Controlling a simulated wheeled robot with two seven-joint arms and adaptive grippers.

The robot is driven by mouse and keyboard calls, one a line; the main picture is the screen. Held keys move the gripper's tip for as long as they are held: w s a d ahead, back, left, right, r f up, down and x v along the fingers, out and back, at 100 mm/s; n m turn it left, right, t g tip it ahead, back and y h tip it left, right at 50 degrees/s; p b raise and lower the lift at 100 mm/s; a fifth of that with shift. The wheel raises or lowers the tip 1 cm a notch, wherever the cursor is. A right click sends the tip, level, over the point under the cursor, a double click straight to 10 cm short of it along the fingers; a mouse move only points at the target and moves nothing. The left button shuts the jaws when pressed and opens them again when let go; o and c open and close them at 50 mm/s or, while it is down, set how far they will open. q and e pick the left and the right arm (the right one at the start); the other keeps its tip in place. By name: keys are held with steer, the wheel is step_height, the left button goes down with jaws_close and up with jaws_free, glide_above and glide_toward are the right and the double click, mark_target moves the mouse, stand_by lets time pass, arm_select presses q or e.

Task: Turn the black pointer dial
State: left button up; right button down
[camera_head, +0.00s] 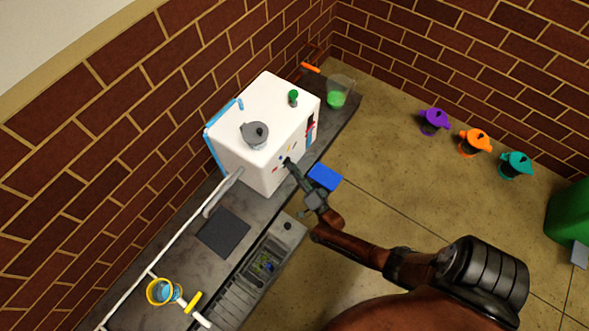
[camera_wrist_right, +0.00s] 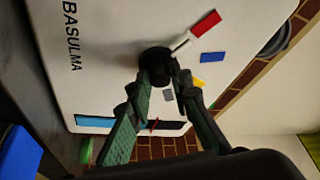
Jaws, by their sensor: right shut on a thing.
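The black pointer dial (camera_wrist_right: 156,60) sits on the white face of a box-shaped machine (camera_head: 265,110). A white pointer tip (camera_wrist_right: 182,41) sticks out from it towards a red mark (camera_wrist_right: 205,23). Blue (camera_wrist_right: 212,57), yellow (camera_wrist_right: 198,83) and grey (camera_wrist_right: 168,95) marks lie around the dial. My right gripper (camera_head: 289,164) reaches the machine's front face. In the right wrist view, its fingers (camera_wrist_right: 170,80) are closed on the dial and hide part of it. My left gripper is in neither view.
A grey lidded pot (camera_head: 255,134) and a green knob (camera_head: 293,96) are on the machine's top. A jug with green contents (camera_head: 337,94) stands behind it on the counter. Purple (camera_head: 434,121), orange (camera_head: 474,142) and teal (camera_head: 515,165) vessels stand to the right.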

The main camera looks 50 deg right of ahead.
steer(key=c, duration=1.7)
jaws_free()
steer(key=shift+c, duration=0.2)
steer(key=v, duration=1.2)
